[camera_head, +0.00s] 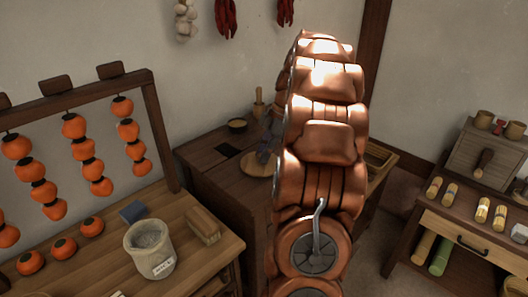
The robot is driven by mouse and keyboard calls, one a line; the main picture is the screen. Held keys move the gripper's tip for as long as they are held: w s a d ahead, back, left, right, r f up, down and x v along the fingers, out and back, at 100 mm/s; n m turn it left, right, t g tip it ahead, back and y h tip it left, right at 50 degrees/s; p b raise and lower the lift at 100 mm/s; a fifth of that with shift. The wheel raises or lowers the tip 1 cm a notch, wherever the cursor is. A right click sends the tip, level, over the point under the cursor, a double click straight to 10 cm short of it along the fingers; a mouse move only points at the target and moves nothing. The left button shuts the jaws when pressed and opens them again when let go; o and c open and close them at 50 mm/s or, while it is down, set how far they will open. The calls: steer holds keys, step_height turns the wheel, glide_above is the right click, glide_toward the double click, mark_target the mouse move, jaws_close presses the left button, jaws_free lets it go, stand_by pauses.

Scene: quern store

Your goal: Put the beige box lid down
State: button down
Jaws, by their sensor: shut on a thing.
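My gripper (264,152) shows only in part, as a small dark grey shape at the left edge of my copper-coloured arm. The arm hides the rest of it. It is shut on a round, pale wooden disc, the beige box lid (252,168), whose left part shows just below the fingers. The lid is over the dark wooden counter (215,183) at the back. I cannot tell whether it touches the counter top. The lid's right part and any box are hidden behind my arm.
On the counter are a small bowl (237,125) and a mortar with pestle (259,103).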

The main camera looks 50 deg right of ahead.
steer(key=shift+f, duration=0.2)
steer(key=c, duration=1)
jaws_free()
steer(key=shift+c, duration=0.2)
steer(key=shift+r, duration=0.3)
steer(key=shift+b+v, duration=1)
steer(key=shift+v, duration=2.5)
steer(key=shift+p+v, duration=1.95)
steer(key=shift+v, duration=0.45)
